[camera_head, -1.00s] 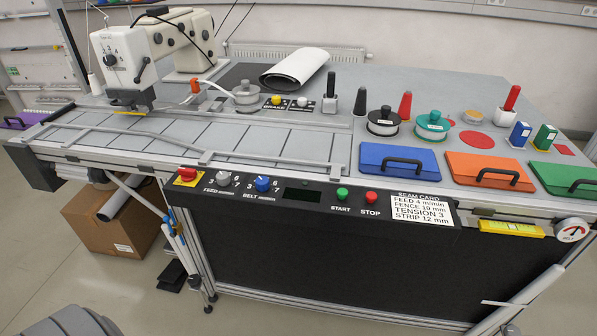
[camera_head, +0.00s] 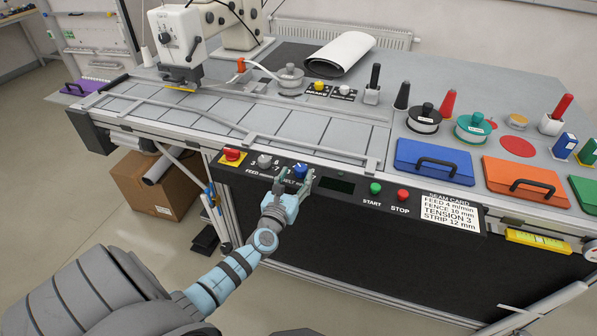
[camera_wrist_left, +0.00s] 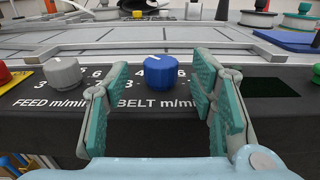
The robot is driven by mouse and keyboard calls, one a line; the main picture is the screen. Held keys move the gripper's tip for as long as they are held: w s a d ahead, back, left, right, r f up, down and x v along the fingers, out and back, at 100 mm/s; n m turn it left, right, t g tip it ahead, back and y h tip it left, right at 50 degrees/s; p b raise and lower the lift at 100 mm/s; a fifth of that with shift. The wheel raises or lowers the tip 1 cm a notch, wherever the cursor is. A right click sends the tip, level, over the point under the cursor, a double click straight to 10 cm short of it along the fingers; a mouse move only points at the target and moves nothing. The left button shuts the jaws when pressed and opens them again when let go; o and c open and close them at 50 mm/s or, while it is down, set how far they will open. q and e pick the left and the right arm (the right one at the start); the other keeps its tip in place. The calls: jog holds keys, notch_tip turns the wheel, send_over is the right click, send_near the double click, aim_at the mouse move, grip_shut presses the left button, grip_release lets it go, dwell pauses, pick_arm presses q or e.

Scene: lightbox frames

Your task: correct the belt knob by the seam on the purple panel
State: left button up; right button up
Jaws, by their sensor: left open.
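The blue belt knob (camera_head: 300,170) is on the black control strip, right of the grey feed knob (camera_head: 265,161). In the left wrist view the belt knob (camera_wrist_left: 160,75) has a white mark near its top, slightly left of straight up. My left gripper (camera_head: 294,184) is open at the belt knob, with one finger on either side; gaps show between knob and fingers in the wrist view. The seam card (camera_head: 450,214) reads feed 4 m/min, fence 10 mm, tension 3, strip 12 mm. A purple panel-like object (camera_head: 84,88) lies at the far left. My right gripper is out of view.
A red switch on yellow (camera_head: 232,156) is left of the knobs. A dark display (camera_head: 338,185), green start button (camera_head: 375,188) and red stop button (camera_head: 403,195) are to the right. A metal rail (camera_head: 300,148) runs above the strip. Space before the strip is open.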

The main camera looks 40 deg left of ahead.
aim_at(299, 172)
pick_arm(q)
jog(key=shift+b+x, duration=0.3)
jog(key=shift+x, duration=1.25)
